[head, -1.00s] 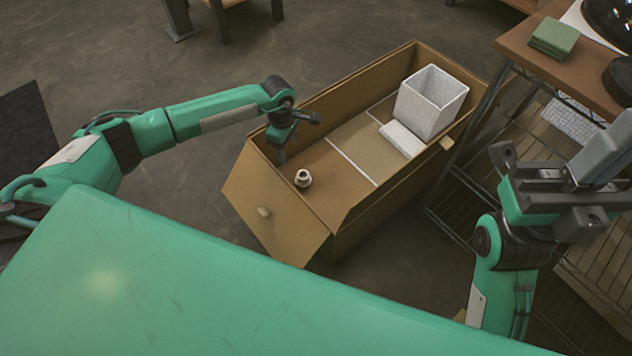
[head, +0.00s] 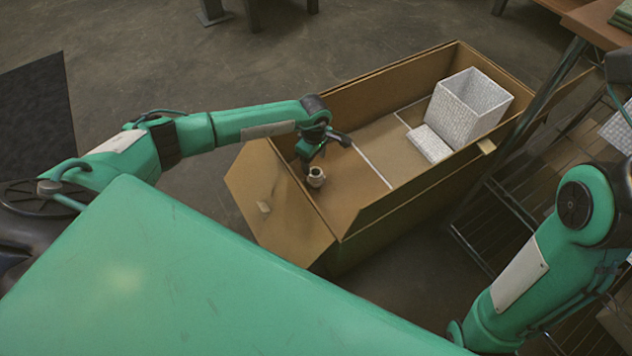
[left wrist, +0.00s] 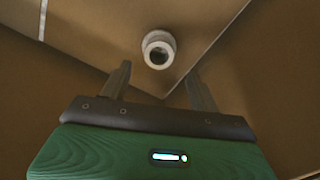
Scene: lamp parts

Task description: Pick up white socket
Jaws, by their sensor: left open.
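The white socket (head: 316,177) is a small pale ring-shaped part with a dark opening. It stands on the floor of the cardboard box (head: 262,193), near the box's left end. In the left wrist view the socket (left wrist: 158,49) lies beyond the fingertips, roughly in line with the gap between them. My left gripper (head: 305,165) is inside the box, just above and beside the socket. In the left wrist view the left gripper (left wrist: 160,77) is open, with nothing between its fingers. My right gripper is outside the head view; only the right arm shows.
A white textured lampshade-like box (head: 468,107) and a white block (head: 430,143) are at the box's far right end. The box walls and an open flap (head: 280,205) surround the socket. A wire-shelved table (head: 595,25) stands at right.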

